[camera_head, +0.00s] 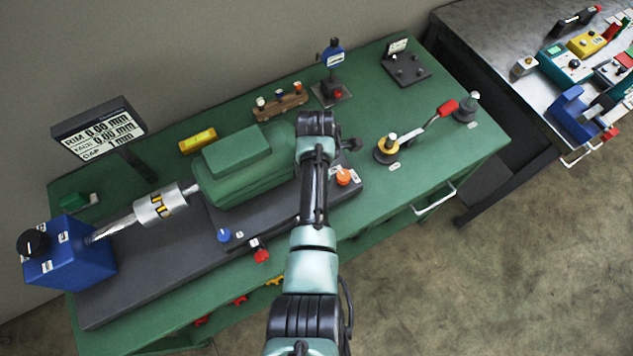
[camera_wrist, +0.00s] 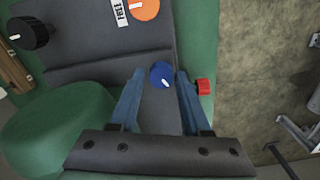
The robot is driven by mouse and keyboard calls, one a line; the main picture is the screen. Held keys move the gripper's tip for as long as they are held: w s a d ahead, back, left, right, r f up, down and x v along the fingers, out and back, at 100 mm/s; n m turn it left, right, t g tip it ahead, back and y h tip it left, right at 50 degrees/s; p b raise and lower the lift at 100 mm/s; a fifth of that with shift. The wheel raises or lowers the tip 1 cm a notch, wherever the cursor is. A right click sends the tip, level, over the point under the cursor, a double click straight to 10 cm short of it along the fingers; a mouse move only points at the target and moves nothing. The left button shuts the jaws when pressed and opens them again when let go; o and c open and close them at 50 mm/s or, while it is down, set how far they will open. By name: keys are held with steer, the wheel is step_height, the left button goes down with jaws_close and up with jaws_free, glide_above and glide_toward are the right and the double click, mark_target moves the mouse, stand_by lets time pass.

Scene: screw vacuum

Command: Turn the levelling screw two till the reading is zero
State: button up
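In the wrist view my gripper (camera_wrist: 161,78) has its two blue fingers apart, one on each side of a blue knob (camera_wrist: 162,74) with a white mark. Narrow gaps seem to show beside the knob; I cannot tell whether either finger touches it. In the head view the arm hides this knob and my fingers. Another blue knob (camera_head: 224,235) is at the front left. No readable label says which is screw two. The display (camera_head: 100,130) has RIM, FACE and a third line; its digits are hard to read.
The green motor (camera_head: 245,165) stands beside my arm and close to the gripper in the wrist view (camera_wrist: 60,135). A red knob (camera_wrist: 205,86) is just right of the right finger.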

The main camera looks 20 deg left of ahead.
steer(key=shift+o, duration=1.3)
step_height(320, 180, up, 13)
steer(key=b, duration=0.1)
